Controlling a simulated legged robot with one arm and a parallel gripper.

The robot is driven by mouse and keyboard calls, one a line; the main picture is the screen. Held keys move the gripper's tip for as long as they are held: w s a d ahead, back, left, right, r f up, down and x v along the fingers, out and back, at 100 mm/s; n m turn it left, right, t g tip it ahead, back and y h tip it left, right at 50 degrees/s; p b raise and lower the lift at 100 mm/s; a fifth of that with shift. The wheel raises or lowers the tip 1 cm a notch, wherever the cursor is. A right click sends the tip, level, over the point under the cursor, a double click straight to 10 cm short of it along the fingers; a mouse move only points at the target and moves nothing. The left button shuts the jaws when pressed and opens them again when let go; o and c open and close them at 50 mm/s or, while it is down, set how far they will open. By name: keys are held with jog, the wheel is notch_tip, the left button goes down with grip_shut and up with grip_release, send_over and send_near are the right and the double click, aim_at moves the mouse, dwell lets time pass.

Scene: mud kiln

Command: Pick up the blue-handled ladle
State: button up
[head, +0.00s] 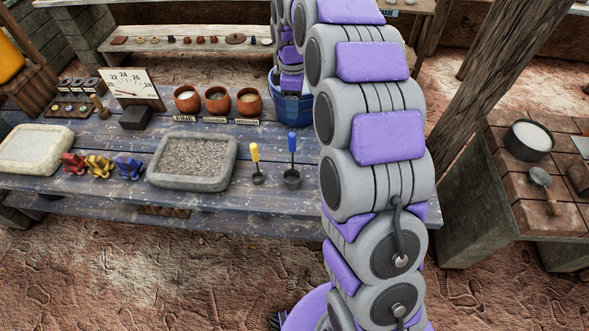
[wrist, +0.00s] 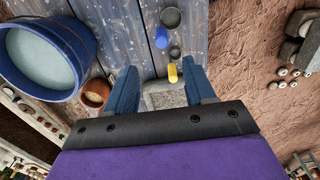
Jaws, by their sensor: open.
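The blue-handled ladle (head: 292,175) stands on the blue-grey plank table, its handle pointing up and its dark bowl at the table surface. A yellow-handled ladle (head: 256,165) stands just left of it. In the wrist view, the blue-handled ladle (wrist: 161,38) is beyond my fingertips, near the top. The yellow-handled ladle (wrist: 172,73) shows between the fingers in the picture. My gripper (wrist: 161,70) is open and empty, above the table and apart from both ladles.
A stone tray of gravel (head: 192,163) lies left of the ladles. A blue bucket (head: 290,104) stands behind them, also at left in the wrist view (wrist: 45,55). Clay pots (head: 217,100) stand at the back. A wooden post (head: 470,110) leans at right.

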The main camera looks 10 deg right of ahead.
aim_at(292, 134)
notch_tip(292, 134, down, 12)
jog(key=b, duration=0.2)
jog(key=shift+b, duration=0.35)
jog(key=shift+a+f, duration=0.15)
jog(key=shift+a, duration=0.15)
notch_tip(292, 134, down, 5)
jog(key=shift+a+r+b, duration=0.1)
jog(key=shift+b, duration=0.85)
jog(key=shift+d, duration=0.4)
jog(key=shift+a, duration=0.75)
jog(key=c, duration=0.6)
jog(key=shift+d, duration=0.25)
jog(key=c, duration=0.3)
jog(key=shift+d, duration=0.3)
grip_shut()
